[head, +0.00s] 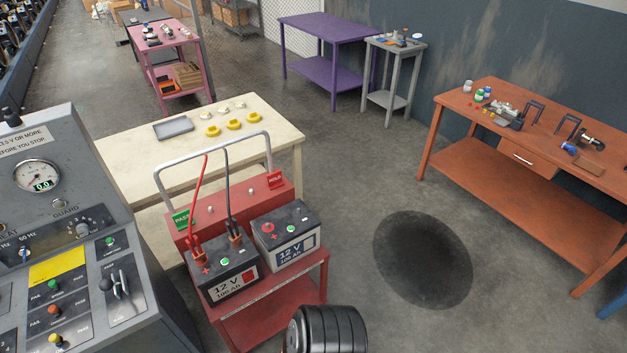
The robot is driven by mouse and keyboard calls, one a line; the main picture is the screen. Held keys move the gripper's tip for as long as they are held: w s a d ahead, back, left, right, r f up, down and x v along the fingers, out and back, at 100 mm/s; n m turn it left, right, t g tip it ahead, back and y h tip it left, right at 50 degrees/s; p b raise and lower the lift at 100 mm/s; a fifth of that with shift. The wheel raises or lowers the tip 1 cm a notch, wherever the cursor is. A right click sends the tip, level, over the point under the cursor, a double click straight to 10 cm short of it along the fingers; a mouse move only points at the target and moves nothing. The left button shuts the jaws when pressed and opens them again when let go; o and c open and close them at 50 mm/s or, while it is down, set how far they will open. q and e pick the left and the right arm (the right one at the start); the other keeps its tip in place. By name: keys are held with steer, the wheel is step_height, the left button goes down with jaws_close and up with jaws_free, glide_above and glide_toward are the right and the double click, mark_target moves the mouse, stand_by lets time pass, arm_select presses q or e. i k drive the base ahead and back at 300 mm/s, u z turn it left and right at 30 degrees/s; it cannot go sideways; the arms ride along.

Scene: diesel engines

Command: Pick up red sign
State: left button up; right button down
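A small red sign (276,180) with white lettering, which seems to read HOLD, is at the right end of the raised back panel of a red cart (275,301). It stands close to the cart's grey handle. A green sign (182,220) that reads PASS is at the left end of the same panel. Neither of my grippers shows in the head view.
Two 12 V batteries, a left one (223,271) with red and black cables and a right one (287,235), sit on the cart before the panel. A cream table (129,149) stands behind. A grey console (75,240) flanks the left. Floor right of the cart is open.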

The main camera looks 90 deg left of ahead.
mark_target(274, 179)
steer(key=z, duration=0.05)
steer(key=i, duration=0.35)
steer(key=u, duration=2.7)
